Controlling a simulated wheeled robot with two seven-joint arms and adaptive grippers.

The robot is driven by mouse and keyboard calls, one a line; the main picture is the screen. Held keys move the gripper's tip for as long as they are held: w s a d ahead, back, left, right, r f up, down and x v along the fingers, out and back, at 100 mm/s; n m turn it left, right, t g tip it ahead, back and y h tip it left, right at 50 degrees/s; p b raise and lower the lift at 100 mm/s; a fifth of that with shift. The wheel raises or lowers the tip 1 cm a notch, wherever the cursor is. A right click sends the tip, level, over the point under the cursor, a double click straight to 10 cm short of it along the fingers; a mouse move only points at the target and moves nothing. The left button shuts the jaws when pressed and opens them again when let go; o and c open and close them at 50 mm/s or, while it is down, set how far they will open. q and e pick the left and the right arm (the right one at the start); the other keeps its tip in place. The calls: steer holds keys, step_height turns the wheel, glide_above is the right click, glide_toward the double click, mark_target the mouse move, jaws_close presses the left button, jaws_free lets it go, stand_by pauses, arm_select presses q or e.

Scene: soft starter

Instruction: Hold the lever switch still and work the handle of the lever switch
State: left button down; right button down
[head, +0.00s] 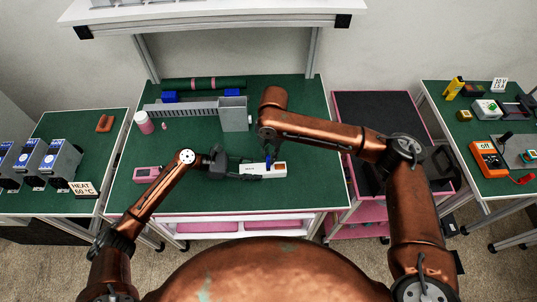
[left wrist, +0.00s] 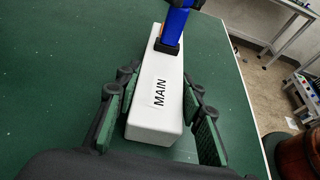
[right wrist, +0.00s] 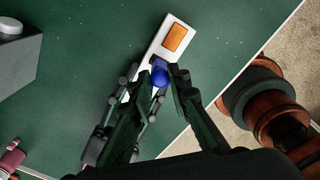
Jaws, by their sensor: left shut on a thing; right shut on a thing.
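The lever switch (head: 277,171) is a long white box lying on the green table, marked MAIN in the left wrist view (left wrist: 156,100). An orange patch (right wrist: 174,37) is on its far end. Its blue handle (left wrist: 174,27) stands up from a black slot; it also shows in the right wrist view (right wrist: 160,75). My left gripper (left wrist: 160,108) is shut on the near end of the white body, one finger on each side. My right gripper (right wrist: 163,80) is above the switch, shut on the blue handle; its fingers hide part of the body.
A grey box (head: 234,114) and a slotted grey rail stand behind the switch. A pink-and-white jar (head: 144,122) and a pink device (head: 147,174) are on the left of the table. The green surface around the switch is clear. The table's front edge is close.

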arm_select(q)
steer(key=shift+d, duration=0.1)
arm_select(e)
steer(key=d+y, duration=0.2)
steer(key=y, duration=0.1)
steer(key=shift+d+f+y, duration=0.25)
steer(key=shift+f+y, duration=0.05)
steer(key=shift+f, duration=0.05)
steer(key=y, duration=0.1)
steer(key=d+f+y, duration=0.1)
steer(key=shift+d+y, duration=0.25)
steer(key=shift+y, duration=0.15)
steer(key=y, duration=0.1)
steer(key=d+f+y, duration=0.1)
steer(key=shift+d+y, duration=0.1)
steer(key=shift+y, duration=0.2)
steer(key=shift+d+f+y, duration=0.35)
steer(key=shift+f+y, duration=0.2)
steer(key=shift+y, duration=0.5)
steer(key=shift+d+f+y, duration=0.35)
steer(key=shift+f+y, duration=0.2)
steer(key=shift+y, duration=0.5)
steer(key=c, duration=1.8)
jaws_free()
